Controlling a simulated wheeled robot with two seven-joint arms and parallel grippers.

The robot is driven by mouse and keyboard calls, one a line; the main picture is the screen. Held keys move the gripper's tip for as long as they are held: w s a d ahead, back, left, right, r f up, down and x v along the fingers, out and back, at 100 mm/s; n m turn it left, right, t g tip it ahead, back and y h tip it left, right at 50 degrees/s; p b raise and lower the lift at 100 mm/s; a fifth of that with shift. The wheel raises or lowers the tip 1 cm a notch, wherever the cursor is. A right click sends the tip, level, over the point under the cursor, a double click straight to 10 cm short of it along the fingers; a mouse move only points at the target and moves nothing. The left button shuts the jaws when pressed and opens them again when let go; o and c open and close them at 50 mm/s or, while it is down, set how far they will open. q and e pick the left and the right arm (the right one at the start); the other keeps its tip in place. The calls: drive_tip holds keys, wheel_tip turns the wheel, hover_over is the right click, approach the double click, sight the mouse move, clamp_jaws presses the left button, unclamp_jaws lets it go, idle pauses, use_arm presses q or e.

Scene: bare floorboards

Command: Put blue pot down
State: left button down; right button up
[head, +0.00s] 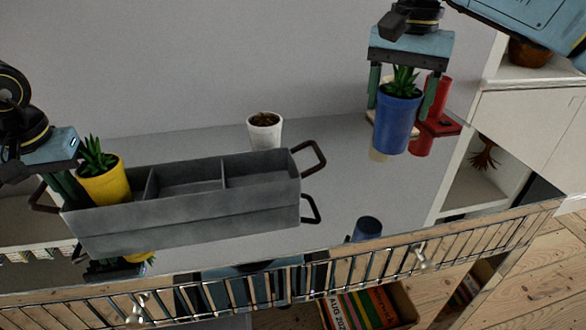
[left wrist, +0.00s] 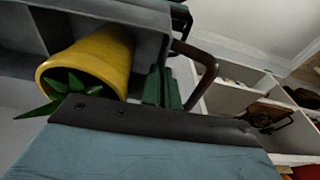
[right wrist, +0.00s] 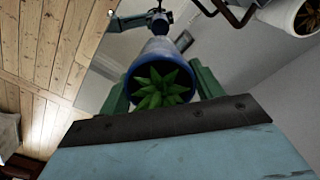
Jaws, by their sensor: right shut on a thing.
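The blue pot (head: 397,126) holds a spiky green plant and is upright in the head view, above the glossy grey tabletop (head: 345,190). My right gripper (head: 404,95) is shut on it, one finger on each side. The right wrist view shows the blue pot (right wrist: 160,62) between the fingers, with the plant toward the camera. My left gripper (head: 65,188) is at the left end of a grey tray (head: 190,220), beside a yellow pot (head: 105,181) in the tray's left compartment. In the left wrist view its fingers (left wrist: 163,88) are close together, next to the yellow pot (left wrist: 92,62).
A white pot (head: 264,131) stands behind the tray. Red objects (head: 437,122) are behind and right of the blue pot. White shelves (head: 530,115) stand at the right. The tray's middle and right compartments look empty. The tabletop right of the tray is clear.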

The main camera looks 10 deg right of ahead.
drive_tip(key=w+a+r, duration=0.1)
drive_tip(key=w+a, duration=0.3)
drive_tip(key=a, duration=0.6)
hover_over(257, 150)
drive_tip(key=s, duration=0.5)
drive_tip(key=f, duration=1)
drive_tip(key=shift+s+a+f, duration=0.1)
drive_tip(key=shift+a+f, duration=0.1)
drive_tip(key=shift+f, duration=0.1)
drive_tip(key=o, duration=1.3)
drive_tip(key=shift+f, duration=0.1)
